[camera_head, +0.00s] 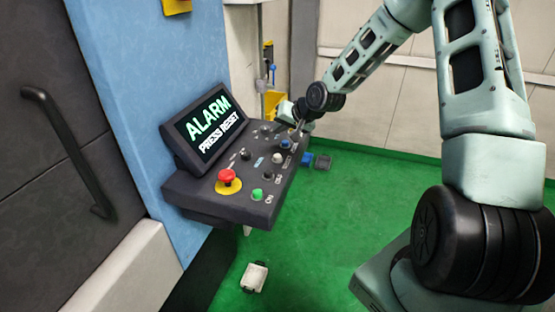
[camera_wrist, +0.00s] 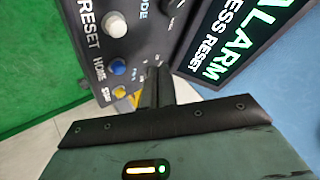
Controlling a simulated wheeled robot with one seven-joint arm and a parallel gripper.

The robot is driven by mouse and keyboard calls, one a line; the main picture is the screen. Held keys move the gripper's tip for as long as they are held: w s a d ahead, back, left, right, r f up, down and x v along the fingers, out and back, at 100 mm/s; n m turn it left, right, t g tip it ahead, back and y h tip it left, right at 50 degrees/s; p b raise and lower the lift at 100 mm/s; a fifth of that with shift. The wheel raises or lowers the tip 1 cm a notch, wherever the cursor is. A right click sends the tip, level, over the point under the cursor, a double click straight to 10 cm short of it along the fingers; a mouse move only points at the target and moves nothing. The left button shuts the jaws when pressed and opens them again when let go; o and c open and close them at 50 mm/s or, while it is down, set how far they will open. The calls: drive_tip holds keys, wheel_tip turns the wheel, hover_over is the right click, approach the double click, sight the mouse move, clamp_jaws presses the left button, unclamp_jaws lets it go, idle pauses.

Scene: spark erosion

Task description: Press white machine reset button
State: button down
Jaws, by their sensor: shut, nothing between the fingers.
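The white reset button (camera_wrist: 115,24) is on the dark control panel (camera_wrist: 85,18), with the word RESET beside it, at the upper left of the wrist view. In the head view my gripper is at the far right end of the panel (camera_head: 232,212). The screen (camera_head: 212,121) reads ALARM PRESS RESET.
A blue HOME button (camera_wrist: 117,67) and a yellow START button (camera_wrist: 119,92) are near the white one. A red emergency stop (camera_head: 227,176) and a green button (camera_head: 257,195) are at the panel's near end. The green floor (camera_head: 330,235) has a small white box (camera_head: 254,277).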

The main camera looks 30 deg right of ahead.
sight(280, 157)
wheel_tip(280, 157, down, 7)
drive_tip(key=b, duration=0.4)
drive_tip(key=shift+r+b, duration=0.1)
drive_tip(key=shift+b, duration=0.2)
idle(1.6)
drive_tip(key=shift+f, duration=0.4)
drive_tip(key=shift+f+b, duration=0.4)
drive_tip(key=shift+b, duration=0.1)
idle(0.4)
drive_tip(key=shift+r, duration=0.1)
drive_tip(key=shift+r+p, duration=0.75)
wheel_tip(280, 157, up, 5)
drive_tip(key=p, duration=0.4)
